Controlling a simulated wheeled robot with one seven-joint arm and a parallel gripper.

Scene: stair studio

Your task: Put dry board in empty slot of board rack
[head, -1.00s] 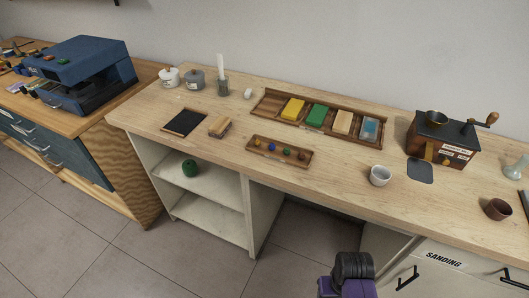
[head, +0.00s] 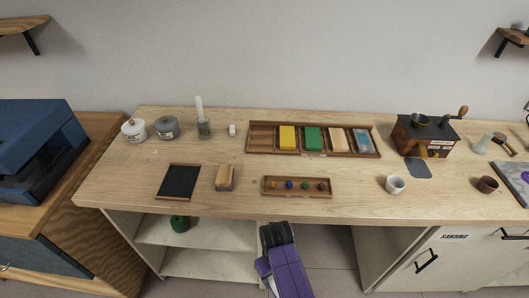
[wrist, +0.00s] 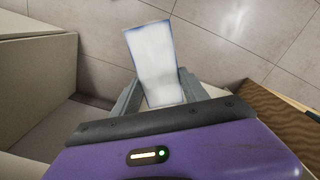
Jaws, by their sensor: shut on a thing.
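My gripper (wrist: 160,97) is shut on a flat, white, oblong board (wrist: 151,58) with thin blue edges, seen in the wrist view above grey floor tiles. In the head view my purple arm shows at the bottom, in front of the bench; the fingers and the held board cannot be made out there. A long wooden tray with compartments, which looks like the board rack (head: 317,153), lies at the back of the bench. Its leftmost compartment (head: 262,137) is empty. The others hold a yellow piece (head: 287,138), a green piece (head: 313,139), a tan piece and a bluish piece.
On the bench (head: 235,207) stand a dark framed slate (head: 178,181), a wooden block (head: 225,177), a small tray of coloured knobs (head: 297,187), a white cup (head: 395,184) and a grinder (head: 426,135). Two lidded pots stand back left. Open shelves are below the bench.

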